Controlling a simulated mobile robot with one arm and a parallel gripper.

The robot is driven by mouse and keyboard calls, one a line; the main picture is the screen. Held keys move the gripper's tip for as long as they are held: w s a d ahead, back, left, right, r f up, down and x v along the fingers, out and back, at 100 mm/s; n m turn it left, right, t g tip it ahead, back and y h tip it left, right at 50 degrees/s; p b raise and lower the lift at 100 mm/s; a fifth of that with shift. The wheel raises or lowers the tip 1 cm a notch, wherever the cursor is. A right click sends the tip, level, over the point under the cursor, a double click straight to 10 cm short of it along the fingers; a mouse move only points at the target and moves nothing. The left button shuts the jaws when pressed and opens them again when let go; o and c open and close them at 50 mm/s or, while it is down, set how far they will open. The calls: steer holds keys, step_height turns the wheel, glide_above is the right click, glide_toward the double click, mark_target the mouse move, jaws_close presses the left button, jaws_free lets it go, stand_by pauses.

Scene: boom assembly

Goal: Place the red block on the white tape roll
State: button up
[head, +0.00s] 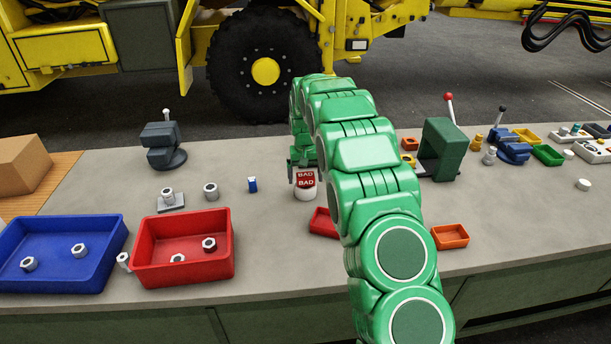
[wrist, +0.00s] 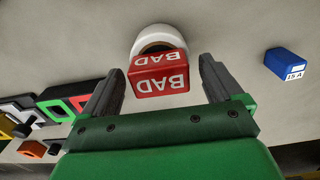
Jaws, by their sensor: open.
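The red block (head: 306,179), marked "BAD", sits on top of the white tape roll (head: 306,194) near the middle of the bench. In the wrist view the red block (wrist: 160,76) covers part of the white roll (wrist: 158,34), whose far rim shows behind it. My gripper (head: 303,168) is at the block. In the wrist view my gripper (wrist: 162,82) is open, with one finger on each side of the block and a visible gap to each. Whether the block lies fully flat on the roll is hard to tell.
A blue fuse block (head: 252,185) stands left of the roll. A red bin (head: 183,282) and a blue bin (head: 62,286) hold nuts at the left. A small red tray (head: 322,224) is close in front of the roll. A green fixture (head: 441,150) stands at the right.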

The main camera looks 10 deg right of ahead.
mark_target(305, 174)
step_height(305, 174, up, 12)
steer(key=s+d+r, duration=0.1)
steer(key=s+r, duration=0.3)
steer(key=s, duration=0.3)
steer(key=s+d+r, duration=0.2)
steer(key=s+r, duration=0.2)
steer(key=s, duration=0.3)
steer(key=s+d+g, duration=0.1)
steer(key=s+d, duration=0.1)
steer(key=s, duration=4.2)
steer(key=shift+s+d+f+g, duration=0.15)
steer(key=shift+s+f+g, duration=0.1)
steer(key=shift+f+g, duration=0.2)
